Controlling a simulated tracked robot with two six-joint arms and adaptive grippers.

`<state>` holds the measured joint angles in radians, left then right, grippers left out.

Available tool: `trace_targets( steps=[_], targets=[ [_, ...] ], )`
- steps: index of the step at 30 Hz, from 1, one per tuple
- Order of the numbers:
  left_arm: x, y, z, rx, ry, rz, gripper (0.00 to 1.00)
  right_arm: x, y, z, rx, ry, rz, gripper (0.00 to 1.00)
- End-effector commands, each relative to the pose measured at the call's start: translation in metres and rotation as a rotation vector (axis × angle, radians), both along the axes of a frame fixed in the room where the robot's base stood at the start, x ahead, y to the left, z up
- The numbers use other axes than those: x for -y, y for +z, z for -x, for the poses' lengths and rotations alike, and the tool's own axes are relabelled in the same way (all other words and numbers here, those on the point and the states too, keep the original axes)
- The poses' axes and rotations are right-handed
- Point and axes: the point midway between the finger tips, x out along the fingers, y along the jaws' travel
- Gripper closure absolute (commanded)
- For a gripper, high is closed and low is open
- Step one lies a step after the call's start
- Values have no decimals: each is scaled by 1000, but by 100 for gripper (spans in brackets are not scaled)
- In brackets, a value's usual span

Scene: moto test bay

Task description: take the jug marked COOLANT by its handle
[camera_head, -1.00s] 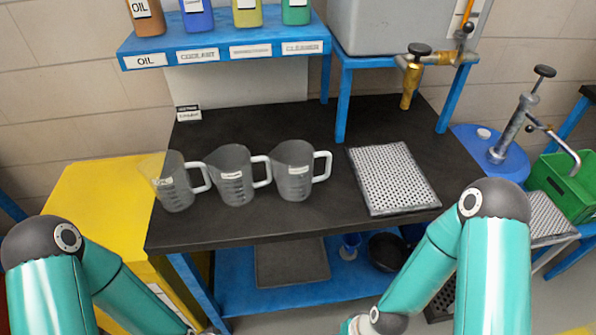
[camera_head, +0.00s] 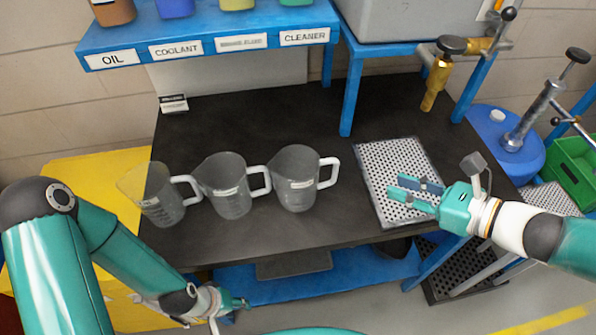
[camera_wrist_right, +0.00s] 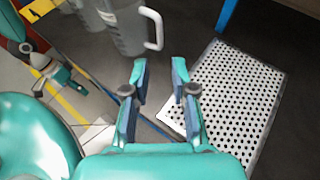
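Three clear grey jugs with white handles stand in a row on the black bench: a left jug (camera_head: 160,198), a middle jug (camera_head: 226,188) and a right jug (camera_head: 296,182). Each has a small white label, too small to read, so I cannot tell which is marked COOLANT. Their handles point right. My right gripper (camera_head: 398,188) is open and empty above the perforated plate, right of the right jug and pointing towards it. In the right wrist view its open fingers (camera_wrist_right: 160,75) have a jug (camera_wrist_right: 126,28) beyond them. My left gripper (camera_head: 236,308) is low, in front of the bench.
The perforated metal plate (camera_head: 378,160) lies on the bench's right part. A blue shelf (camera_head: 215,38) with OIL, COOLANT and CLEANER labels holds several bottles behind. A brass tap (camera_head: 437,80) overhangs the back right. The black bench (camera_head: 250,120) is bare behind the jugs.

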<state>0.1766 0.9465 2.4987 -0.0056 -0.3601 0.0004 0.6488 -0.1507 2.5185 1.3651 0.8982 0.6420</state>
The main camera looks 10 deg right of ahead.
Motion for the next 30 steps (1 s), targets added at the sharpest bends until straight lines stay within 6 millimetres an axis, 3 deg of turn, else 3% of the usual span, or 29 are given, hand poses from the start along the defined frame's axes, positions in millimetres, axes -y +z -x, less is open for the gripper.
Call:
trace_targets(
  steps=[15, 24, 30],
  targets=[
    [0, -16, 0, -1, 0, 0, 60, -61, -39, -70, -3, 15, -2, 74],
    [0, -16, 0, 0, 0, 0, 60, -74, -46, -85, -3, 14, 1, 74],
    [0, -14, 0, 0, 0, 0, 60, -90, -57, -105, -5, 16, 1, 74]
  ],
)
